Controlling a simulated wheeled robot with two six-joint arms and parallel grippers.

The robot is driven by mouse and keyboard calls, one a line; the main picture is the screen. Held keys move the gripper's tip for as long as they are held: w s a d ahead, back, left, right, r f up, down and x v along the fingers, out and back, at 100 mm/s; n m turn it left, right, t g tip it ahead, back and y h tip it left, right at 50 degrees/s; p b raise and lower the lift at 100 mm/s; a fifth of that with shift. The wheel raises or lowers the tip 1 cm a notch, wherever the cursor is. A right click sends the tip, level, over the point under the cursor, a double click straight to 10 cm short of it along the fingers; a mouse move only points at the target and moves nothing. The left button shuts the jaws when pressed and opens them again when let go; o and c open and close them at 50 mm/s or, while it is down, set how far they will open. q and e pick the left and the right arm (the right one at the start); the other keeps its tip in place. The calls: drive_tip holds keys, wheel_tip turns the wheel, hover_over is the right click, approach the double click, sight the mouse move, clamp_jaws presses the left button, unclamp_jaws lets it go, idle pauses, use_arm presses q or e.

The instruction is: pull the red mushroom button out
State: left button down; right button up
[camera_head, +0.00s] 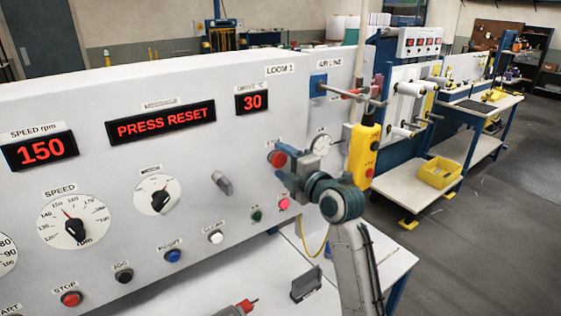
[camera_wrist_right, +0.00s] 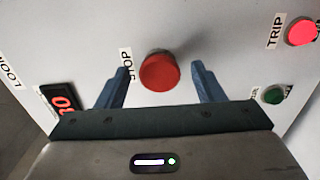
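The red mushroom button (camera_head: 277,158) sits on the right part of the white loom panel, just left of my right gripper. In the right wrist view the red mushroom button (camera_wrist_right: 159,72) lies between and slightly beyond the two blue-grey fingers. My right gripper (camera_head: 284,172) is open around the button's line, with a gap on each side; it also shows in the right wrist view (camera_wrist_right: 160,84). The fingers do not touch the button in that view. My left gripper is not in view.
The panel display reads PRESS RESET (camera_head: 160,123). A lit red TRIP lamp (camera_head: 284,204) and a green button (camera_head: 257,215) are below the mushroom button. A yellow pendant box (camera_head: 363,150) hangs right of my right gripper. A white table (camera_head: 345,270) lies below.

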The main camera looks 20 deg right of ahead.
drive_tip(key=v, duration=0.8)
